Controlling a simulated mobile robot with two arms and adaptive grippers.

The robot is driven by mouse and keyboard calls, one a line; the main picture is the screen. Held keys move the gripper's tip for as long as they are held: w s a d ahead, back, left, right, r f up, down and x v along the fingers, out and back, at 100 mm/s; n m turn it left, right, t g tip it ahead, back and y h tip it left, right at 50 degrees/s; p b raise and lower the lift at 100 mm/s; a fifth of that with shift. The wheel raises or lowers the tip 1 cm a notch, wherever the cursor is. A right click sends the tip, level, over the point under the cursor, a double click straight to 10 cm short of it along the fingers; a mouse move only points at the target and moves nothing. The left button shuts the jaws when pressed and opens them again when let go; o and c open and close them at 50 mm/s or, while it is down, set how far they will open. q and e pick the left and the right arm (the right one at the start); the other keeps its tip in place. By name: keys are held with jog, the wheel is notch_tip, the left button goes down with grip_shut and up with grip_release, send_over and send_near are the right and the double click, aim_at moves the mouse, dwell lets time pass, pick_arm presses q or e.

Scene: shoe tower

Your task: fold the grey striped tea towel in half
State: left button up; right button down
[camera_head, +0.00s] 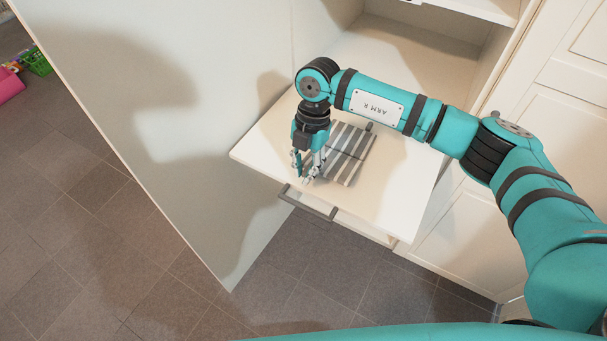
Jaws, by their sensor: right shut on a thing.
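The grey and white striped tea towel (350,156) lies on a pale wooden shelf board (395,193). My right gripper (308,176) points down at the towel's near left edge. It is shut on the towel there, though the small fingertips partly hide the held edge. The rest of the towel looks flat on the board, and part of its left side is hidden behind my right gripper and wrist. My left gripper does not show.
A white cabinet side panel (200,90) stands to the left. A dark handle (308,202) runs below the board's front edge. White cabinet doors (545,130) stand at the right. Bare board lies right of the towel. A green basket (38,62) sits far left on the tiled floor.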

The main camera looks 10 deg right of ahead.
jog(key=shift+w+d+r+g+y, duration=0.2)
jog(key=shift+w+r+g+y, duration=0.15)
jog(key=shift+r, duration=0.25)
jog(key=shift+w+d+r+g+y, duration=0.15)
jog(key=shift+w+r+g+y, duration=0.1)
jog(key=shift+r+g, duration=0.25)
jog(key=shift+w+d+r+g+y+b, duration=0.25)
jog(key=shift+r+g+y+b, duration=0.1)
jog(key=shift+r+g, duration=0.2)
jog(key=shift+w+d+r+g+y+b, duration=0.25)
jog(key=shift+r+g+y, duration=0.15)
jog(key=shift+r, duration=0.1)
